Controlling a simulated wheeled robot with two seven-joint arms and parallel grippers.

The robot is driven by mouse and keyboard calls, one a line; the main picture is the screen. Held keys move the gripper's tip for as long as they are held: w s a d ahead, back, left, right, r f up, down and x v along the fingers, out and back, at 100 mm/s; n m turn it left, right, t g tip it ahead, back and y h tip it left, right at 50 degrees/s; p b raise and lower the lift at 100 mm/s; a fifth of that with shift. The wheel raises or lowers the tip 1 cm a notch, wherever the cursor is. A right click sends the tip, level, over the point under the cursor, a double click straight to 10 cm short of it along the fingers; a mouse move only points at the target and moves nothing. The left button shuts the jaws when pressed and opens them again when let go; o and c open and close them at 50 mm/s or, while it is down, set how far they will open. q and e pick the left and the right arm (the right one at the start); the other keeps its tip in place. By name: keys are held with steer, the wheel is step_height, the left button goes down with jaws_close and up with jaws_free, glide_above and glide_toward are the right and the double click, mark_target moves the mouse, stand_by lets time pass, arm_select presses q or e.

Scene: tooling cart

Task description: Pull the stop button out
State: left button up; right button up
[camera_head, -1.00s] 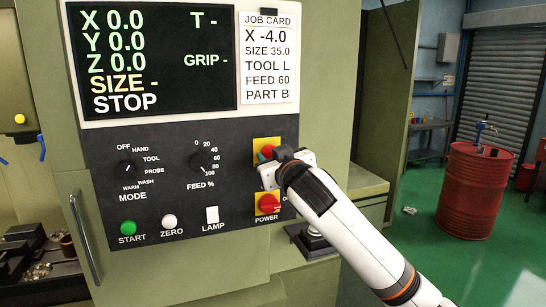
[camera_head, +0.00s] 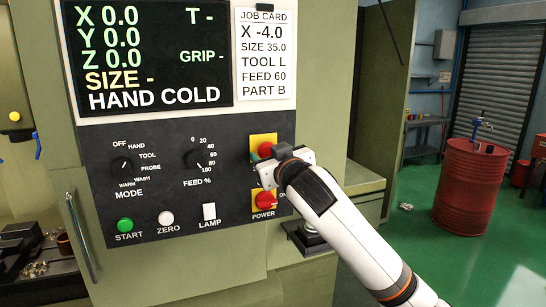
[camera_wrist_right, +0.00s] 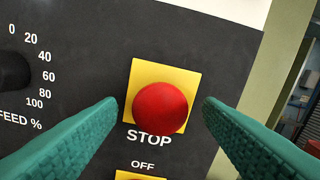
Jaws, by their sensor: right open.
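The stop button (camera_wrist_right: 161,107) is a red mushroom head on a yellow square plate (camera_wrist_right: 185,72), with STOP printed below it. In the head view my right gripper (camera_head: 266,157) is at the button and hides most of it; the yellow plate (camera_head: 262,139) shows above. In the right wrist view the green fingers of my right gripper (camera_wrist_right: 160,106) are open, one on each side of the button, with gaps on both sides. The screen (camera_head: 150,55) reads HAND COLD on its bottom line. My left gripper is not in view.
Below the button is the red POWER switch (camera_head: 265,200) on a yellow plate. To the left are the FEED knob (camera_head: 198,159), MODE knob (camera_head: 122,163), green START button (camera_head: 125,225), ZERO button (camera_head: 166,218) and LAMP switch (camera_head: 209,212). A red drum (camera_head: 468,190) stands at the right.

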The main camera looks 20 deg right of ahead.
steer(key=shift+s, duration=0.25)
steer(key=s+b, duration=0.5)
steer(key=s, duration=0.6)
steer(key=shift+s+d, duration=0.2)
steer(key=shift+s, duration=0.1)
